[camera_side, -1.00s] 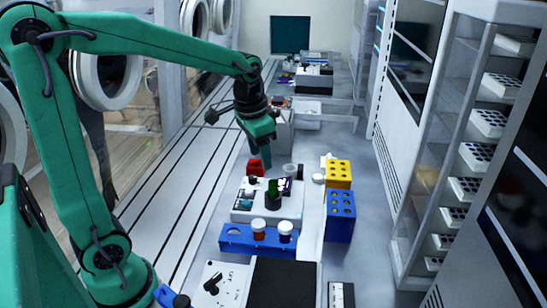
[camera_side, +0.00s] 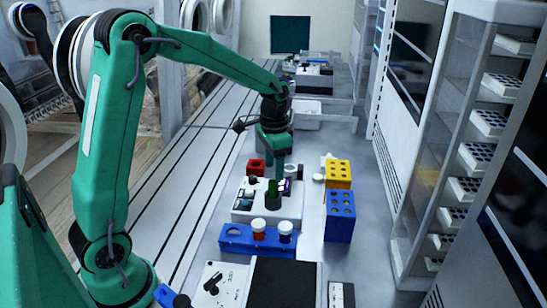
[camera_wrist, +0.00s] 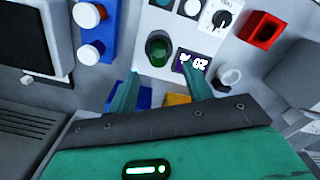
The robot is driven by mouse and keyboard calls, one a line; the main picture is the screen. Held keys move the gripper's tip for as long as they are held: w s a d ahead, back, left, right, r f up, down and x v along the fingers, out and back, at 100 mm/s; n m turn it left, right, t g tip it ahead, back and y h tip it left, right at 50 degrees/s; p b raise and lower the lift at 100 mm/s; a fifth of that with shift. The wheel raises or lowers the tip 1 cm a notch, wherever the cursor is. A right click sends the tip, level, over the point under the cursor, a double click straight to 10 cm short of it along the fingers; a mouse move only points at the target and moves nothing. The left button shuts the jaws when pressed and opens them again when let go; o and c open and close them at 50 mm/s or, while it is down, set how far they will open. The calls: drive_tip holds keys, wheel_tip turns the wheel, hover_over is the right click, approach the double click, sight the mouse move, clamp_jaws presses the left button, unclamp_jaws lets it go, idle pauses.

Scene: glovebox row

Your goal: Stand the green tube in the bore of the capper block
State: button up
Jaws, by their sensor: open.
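The green tube (camera_side: 272,187) stands upright in a dark round collar on the white capper block (camera_side: 240,215). In the wrist view the tube (camera_wrist: 157,46) shows end-on as a green ring, with the white block face (camera_wrist: 148,20) around it. How deep it sits in the bore I cannot tell. My gripper (camera_side: 279,172) is over the block, just behind and above the tube in the side view. In the wrist view my gripper's two fingers (camera_wrist: 160,84) are spread apart with nothing between their tips, and the tube lies beyond them.
A blue rack (camera_side: 236,238) with two white-capped tubes stands in front of the block. A red block (camera_side: 256,165) is behind it at left. Yellow (camera_side: 338,169) and blue (camera_side: 340,228) hole blocks stand at right. The grooved bench at left is clear.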

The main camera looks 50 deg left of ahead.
sight(273, 193)
drive_tip(key=shift+f, duration=0.7)
drive_tip(key=shift+f, duration=0.1)
drive_tip(key=shift+s+f, duration=0.15)
drive_tip(key=shift+f, duration=2.35)
drive_tip(key=shift+c, duration=0.4)
clamp_jaws()
drive_tip(key=shift+r, duration=0.1)
